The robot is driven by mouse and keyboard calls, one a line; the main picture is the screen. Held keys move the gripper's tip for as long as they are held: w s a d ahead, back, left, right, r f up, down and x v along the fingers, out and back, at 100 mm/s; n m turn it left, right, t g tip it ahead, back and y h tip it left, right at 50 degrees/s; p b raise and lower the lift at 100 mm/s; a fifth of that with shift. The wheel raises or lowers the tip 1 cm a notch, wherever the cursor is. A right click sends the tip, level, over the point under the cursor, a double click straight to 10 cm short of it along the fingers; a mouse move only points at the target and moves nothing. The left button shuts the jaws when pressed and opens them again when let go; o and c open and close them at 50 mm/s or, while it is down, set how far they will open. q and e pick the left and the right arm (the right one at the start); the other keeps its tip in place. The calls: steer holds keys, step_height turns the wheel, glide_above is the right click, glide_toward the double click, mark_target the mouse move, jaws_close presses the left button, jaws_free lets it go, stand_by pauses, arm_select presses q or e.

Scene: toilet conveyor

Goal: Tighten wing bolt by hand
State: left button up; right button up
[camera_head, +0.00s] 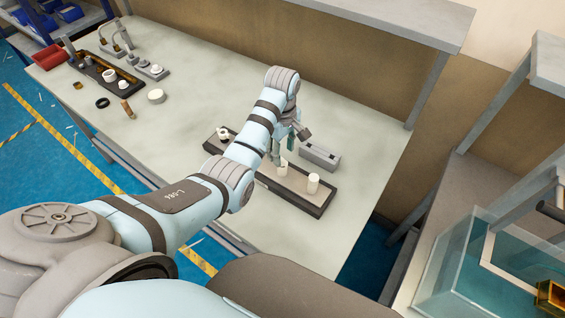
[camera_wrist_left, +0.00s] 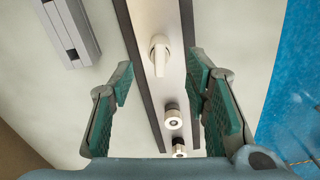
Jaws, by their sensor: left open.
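A pale wing-shaped bolt head (camera_wrist_left: 160,55) shows on the long dark-edged tray (camera_wrist_left: 149,14) in the left wrist view. My left gripper (camera_wrist_left: 162,80) is open and empty, with its green-padded fingers spread to either side of the tray and the bolt head ahead between them, not clasped. Two round pale fittings, one nearer (camera_wrist_left: 179,148) and one farther (camera_wrist_left: 173,115), stand on the same tray. In the head view my left gripper (camera_head: 285,146) is over the tray (camera_head: 270,185), partly hidden by its own wrist. I cannot match the bolt surely there. My right gripper is not in view.
A grey block (camera_head: 320,155) lies beside the tray, on the wall side. Another tray and loose parts (camera_head: 155,96) are at the table's far left, near a red bin (camera_head: 50,57). The table between is clear.

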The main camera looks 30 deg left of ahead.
mark_target(282, 159)
arm_select(q)
steer(key=shift+f+b, duration=0.3)
steer(key=shift+f, duration=1.4)
steer(key=shift+c, duration=0.5)
jaws_close()
steer(key=shift+r+m+p, duration=0.15)
steer(key=shift+m+p, duration=0.3)
steer(key=shift+m, duration=0.15)
steer(key=m, duration=0.3)
steer(key=shift+f, duration=0.2)
steer(key=shift+m, duration=0.3)
